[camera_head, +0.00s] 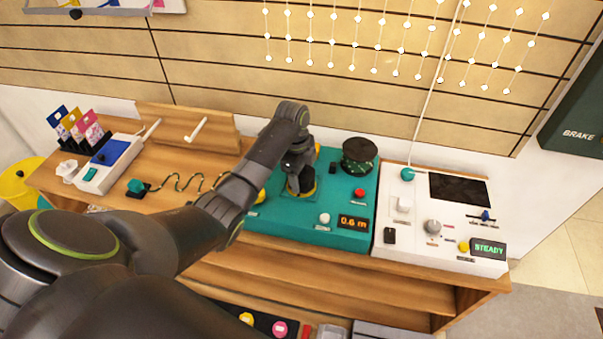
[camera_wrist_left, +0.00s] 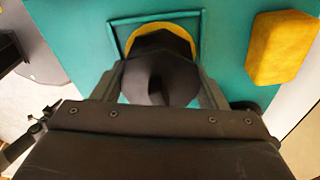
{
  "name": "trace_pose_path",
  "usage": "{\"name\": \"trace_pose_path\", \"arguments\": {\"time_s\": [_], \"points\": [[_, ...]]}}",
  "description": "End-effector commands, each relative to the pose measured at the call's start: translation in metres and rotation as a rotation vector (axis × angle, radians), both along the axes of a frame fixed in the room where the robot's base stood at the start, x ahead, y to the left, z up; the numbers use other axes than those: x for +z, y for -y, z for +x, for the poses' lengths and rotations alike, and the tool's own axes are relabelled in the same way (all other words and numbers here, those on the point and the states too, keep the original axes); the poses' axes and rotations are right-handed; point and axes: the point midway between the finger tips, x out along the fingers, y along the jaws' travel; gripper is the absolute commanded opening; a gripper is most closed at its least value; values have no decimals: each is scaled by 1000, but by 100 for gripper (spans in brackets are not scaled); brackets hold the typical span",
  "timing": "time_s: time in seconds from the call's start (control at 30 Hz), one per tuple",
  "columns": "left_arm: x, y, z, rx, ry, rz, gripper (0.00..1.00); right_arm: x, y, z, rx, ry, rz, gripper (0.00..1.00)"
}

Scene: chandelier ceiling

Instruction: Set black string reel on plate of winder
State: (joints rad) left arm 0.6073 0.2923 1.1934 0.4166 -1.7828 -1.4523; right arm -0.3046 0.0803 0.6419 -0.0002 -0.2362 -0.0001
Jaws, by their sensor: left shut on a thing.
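The teal winder (camera_head: 285,226) stands on the wooden bench with a red button, a white knob and a 0.6 m display. My left gripper (camera_head: 302,184) is over its left part. In the left wrist view its two fingers (camera_wrist_left: 161,86) are shut on a dark rounded thing (camera_wrist_left: 165,72), which looks like the black string reel. Behind that thing is the yellow round plate (camera_wrist_left: 188,30) inside a square teal frame; I cannot tell whether they touch. The arm mostly hides this spot in the head view. My right gripper is not in view.
A wide dark spool (camera_head: 360,155) with green flecks stands at the winder's back right. A white device (camera_head: 440,215) showing STEADY is to the right. A yellow block (camera_wrist_left: 282,48) is close beside the gripper. Card holders (camera_head: 80,135) and a wavy wire (camera_head: 190,182) are to the left.

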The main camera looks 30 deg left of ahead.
Motion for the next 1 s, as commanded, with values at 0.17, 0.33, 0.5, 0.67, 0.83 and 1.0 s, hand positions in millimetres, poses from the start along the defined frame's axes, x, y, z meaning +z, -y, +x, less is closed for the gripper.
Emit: {"name": "trace_pose_path", "arguments": {"time_s": [0.17, 0.33, 0.5, 0.67, 0.83, 1.0], "points": [[-3, 0, 0, 0, 0, 0, 44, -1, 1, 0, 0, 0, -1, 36], [-5, 0, 0, 0, 0, 0, 44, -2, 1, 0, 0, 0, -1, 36], [-7, 0, 0, 0, -1, 0, 44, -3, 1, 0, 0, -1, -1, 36], [-9, 0, 0, 0, -1, 0, 44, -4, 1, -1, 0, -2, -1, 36], [-11, 0, 0, 0, -1, 0, 44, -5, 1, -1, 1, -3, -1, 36], [-10, 0, 0, 0, -1, 0, 44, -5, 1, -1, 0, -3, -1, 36]]}}
